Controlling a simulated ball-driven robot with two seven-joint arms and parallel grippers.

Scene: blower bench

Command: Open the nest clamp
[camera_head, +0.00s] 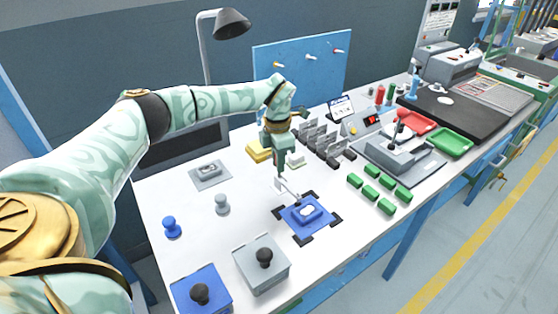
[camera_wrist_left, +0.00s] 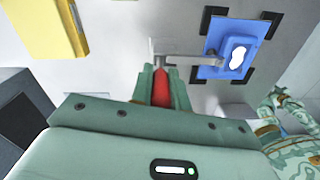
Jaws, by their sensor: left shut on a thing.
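The blue nest (camera_head: 291,221) lies on the white bench, with black corner pieces around it and a blue part with a pale top in its middle. The nest also shows in the left wrist view (camera_wrist_left: 212,33). The grey metal clamp (camera_head: 286,187) stands at its left edge; in the left wrist view its arm (camera_wrist_left: 190,62) reaches over to the part. My left gripper (camera_head: 280,174) points down above the clamp and is shut on its red handle (camera_wrist_left: 162,92), which shows between the fingers. The handle is mostly hidden in the head view. My right gripper is not in view.
Blue and grey boxes with black knobs (camera_head: 264,257) stand at the front. Blue and grey knobs (camera_head: 222,205) stand left of the nest. Green blocks (camera_head: 371,192) lie to its right, and a yellow block (camera_head: 259,151) and dark-grey holders (camera_head: 325,141) behind.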

